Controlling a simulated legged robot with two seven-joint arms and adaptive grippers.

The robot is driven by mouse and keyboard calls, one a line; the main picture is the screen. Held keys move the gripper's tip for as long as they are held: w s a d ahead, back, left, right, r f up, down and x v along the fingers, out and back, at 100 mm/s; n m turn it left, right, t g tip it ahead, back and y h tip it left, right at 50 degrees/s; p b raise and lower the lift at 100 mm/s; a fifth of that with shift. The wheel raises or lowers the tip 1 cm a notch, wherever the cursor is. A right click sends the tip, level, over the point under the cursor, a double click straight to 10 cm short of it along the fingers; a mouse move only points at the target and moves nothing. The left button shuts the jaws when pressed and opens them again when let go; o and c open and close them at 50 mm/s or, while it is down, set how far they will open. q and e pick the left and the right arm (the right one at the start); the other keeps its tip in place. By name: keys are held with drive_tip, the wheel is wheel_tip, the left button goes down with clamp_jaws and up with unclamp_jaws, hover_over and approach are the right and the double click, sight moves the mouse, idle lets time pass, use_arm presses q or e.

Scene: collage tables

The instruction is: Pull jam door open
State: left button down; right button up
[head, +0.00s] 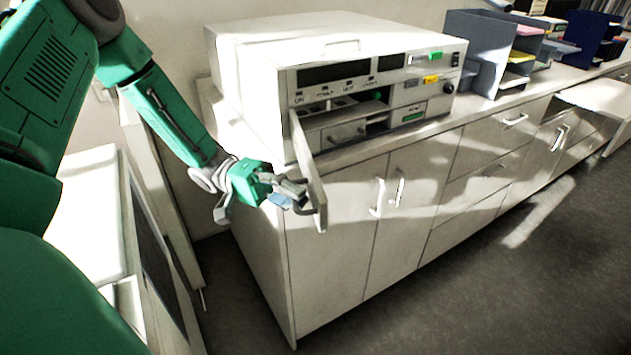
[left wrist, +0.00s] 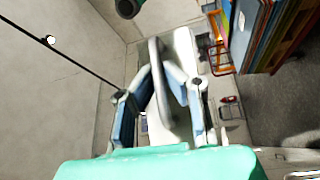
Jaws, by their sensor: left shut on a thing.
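The white machine (head: 245,65) stands on the left end of the cabinet counter. Its jam door (head: 307,170) is swung open at the front left, seen nearly edge-on, showing the bay inside. My left gripper (head: 297,193) is at the door's outer edge, shut on the dark grey door handle (head: 319,208). In the left wrist view the two blue-padded fingers of the gripper (left wrist: 158,75) close from both sides on the grey curved handle (left wrist: 157,95); the pale door panel (left wrist: 185,48) lies beside it. The exact finger contact is partly hidden. My right gripper is not in view.
White cabinets (head: 335,235) with bar handles run below the machine. Grey file trays (head: 480,50) stand on the counter to the right. An open drawer (head: 598,97) juts out at the far right. The dark floor (head: 480,285) in front is clear.

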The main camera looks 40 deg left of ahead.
use_arm(q)
drive_tip(key=shift+s+a+f+m+g, duration=0.2)
drive_tip(key=shift+s+a+m+g, duration=0.25)
drive_tip(key=shift+a, duration=0.25)
drive_tip(key=c, duration=1.6)
unclamp_jaws()
drive_tip(key=shift+c, duration=0.2)
drive_tip(key=shift+w+a, duration=0.15)
drive_tip(key=shift+a, duration=0.15)
